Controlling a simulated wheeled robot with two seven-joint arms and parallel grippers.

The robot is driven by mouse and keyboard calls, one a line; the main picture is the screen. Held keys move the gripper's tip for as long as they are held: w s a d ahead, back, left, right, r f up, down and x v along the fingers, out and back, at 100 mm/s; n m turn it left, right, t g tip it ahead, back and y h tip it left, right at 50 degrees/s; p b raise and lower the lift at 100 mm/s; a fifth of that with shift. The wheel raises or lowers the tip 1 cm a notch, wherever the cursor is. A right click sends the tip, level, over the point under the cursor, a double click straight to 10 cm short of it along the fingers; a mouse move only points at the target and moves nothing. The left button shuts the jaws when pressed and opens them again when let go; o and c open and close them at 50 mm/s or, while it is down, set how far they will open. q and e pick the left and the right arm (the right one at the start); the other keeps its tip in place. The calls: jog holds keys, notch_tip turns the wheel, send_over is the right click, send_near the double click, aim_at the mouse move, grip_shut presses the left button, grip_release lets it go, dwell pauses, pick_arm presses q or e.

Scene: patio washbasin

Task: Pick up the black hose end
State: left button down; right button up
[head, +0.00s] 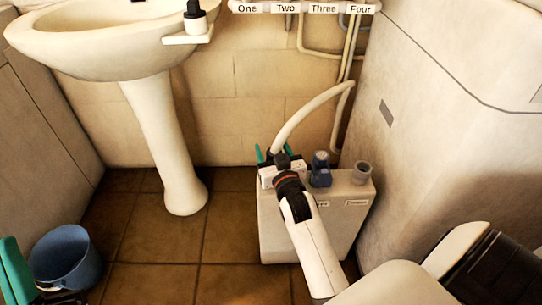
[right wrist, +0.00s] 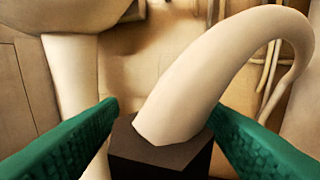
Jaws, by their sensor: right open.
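The black hose end (right wrist: 160,155) is a dark block on the end of a thick cream hose (right wrist: 225,70). In the head view the black hose end (head: 282,160) sits at the top left of a pale box, partly hidden by my right wrist. My right gripper (right wrist: 162,108) is open, with one green finger on each side of the hose end. In the head view its green fingertips (head: 273,151) show beside the hose end. Whether either finger touches it, I cannot tell. My left gripper (head: 15,272) shows only in part at the bottom left corner.
The pale box (head: 275,225) also carries a blue fitting (head: 320,172) and a grey open socket (head: 361,172). A washbasin (head: 95,45) on a pedestal stands left. A blue bucket (head: 66,256) is on the floor. A rail labelled One to Four (head: 303,8) is on the wall.

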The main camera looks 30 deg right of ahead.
jog(key=shift+w+d, duration=0.1)
jog(key=shift+w, duration=0.2)
jog(key=shift+s+r, duration=0.1)
jog(key=c, duration=1.1)
jog(key=shift+c, duration=0.2)
